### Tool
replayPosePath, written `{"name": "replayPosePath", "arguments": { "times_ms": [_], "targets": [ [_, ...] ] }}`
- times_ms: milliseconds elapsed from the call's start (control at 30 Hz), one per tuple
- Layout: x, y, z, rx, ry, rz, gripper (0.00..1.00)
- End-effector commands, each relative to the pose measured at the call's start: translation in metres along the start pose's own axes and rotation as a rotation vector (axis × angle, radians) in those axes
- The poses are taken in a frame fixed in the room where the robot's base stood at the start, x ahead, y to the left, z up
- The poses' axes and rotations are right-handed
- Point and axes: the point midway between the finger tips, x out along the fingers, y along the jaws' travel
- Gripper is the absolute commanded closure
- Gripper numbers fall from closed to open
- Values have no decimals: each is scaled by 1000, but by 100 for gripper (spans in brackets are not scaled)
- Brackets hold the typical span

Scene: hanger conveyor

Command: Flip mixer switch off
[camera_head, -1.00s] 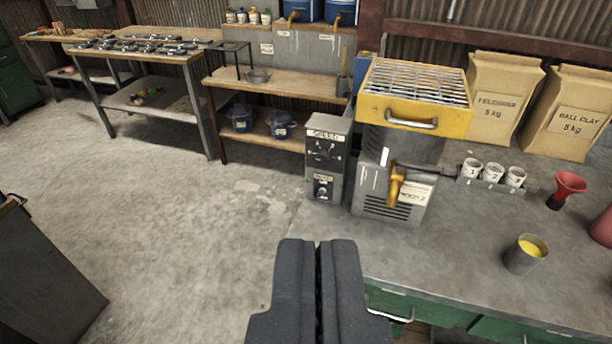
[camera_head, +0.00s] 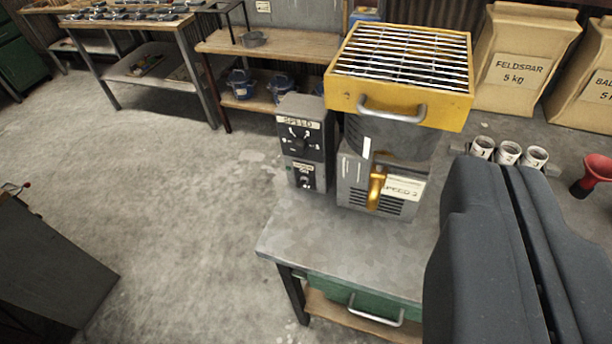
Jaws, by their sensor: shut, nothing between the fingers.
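The mixer (camera_head: 362,185) stands on the grey bench top, with a yellow grated lid (camera_head: 395,72) and an orange lever (camera_head: 376,188) on its front. A grey control box (camera_head: 305,145) is attached at its left. The box carries a dial marked SPEED (camera_head: 299,137) above a small switch (camera_head: 304,177) on a lower plate. The switch is too small to tell its position. My gripper (camera_head: 508,172) is shut and empty, at the right of the picture. It is in front of and to the right of the mixer, apart from the switch.
Several white cups (camera_head: 508,153) and a red funnel (camera_head: 594,174) stand on the bench to the right. A feldspar bag (camera_head: 522,62) stands behind. The bench's front left corner (camera_head: 275,245) is bare. Open floor (camera_head: 185,230) lies left of the bench.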

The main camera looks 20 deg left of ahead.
Motion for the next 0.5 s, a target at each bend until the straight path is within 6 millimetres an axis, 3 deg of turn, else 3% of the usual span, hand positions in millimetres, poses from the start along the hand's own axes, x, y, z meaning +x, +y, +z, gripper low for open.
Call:
{"name": "replayPosePath", "arguments": {
  "times_ms": [167,267,367,500],
  "targets": [
    [3,-1,0,1,-3,1,100],
    [17,-4,2,3,-20,7,100],
    [46,-6,10,9,-54,17,100],
    [100,-20,27,22,-115,39,100]
  ]
}}
